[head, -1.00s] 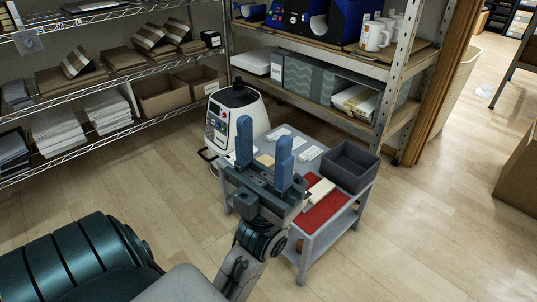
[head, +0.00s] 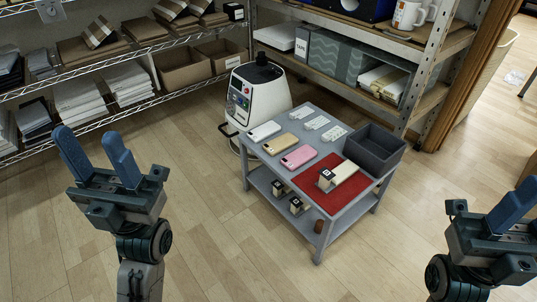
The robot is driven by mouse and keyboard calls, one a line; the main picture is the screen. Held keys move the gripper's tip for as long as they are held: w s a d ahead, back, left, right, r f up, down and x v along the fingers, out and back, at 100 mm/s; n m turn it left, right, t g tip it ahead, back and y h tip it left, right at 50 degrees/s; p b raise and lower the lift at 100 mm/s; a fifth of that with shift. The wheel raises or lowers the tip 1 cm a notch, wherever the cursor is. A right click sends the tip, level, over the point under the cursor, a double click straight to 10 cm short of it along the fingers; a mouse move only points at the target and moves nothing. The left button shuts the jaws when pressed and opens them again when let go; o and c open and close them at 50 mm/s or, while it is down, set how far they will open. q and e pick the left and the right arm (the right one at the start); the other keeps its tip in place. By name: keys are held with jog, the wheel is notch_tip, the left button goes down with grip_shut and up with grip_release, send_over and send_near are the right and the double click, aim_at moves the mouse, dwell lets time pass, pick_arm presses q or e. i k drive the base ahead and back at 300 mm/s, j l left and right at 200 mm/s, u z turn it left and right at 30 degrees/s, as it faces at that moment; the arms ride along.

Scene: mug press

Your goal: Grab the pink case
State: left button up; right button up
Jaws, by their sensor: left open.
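The pink case (head: 299,157) lies flat on the grey cart's top (head: 269,170), near its front left edge. A gold case (head: 279,143) and a white case (head: 263,131) lie in a row behind it. My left gripper (head: 96,152) is open and empty, with its blue fingers apart, over the floor well left of the cart. My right gripper (head: 523,205) is at the right edge, right of the cart. Its far part is cut off by the frame, so its opening does not show.
A red mat (head: 322,195) with a cream object (head: 341,174) on it covers the cart's right front part. A dark grey bin (head: 374,149) stands at the back right. Small white items lie behind the cases. A white machine (head: 258,93) stands behind the cart. Shelves line the back.

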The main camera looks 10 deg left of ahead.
aim_at(297, 159)
jog(key=i+j+z, duration=0.6)
jog(key=z, duration=0.15)
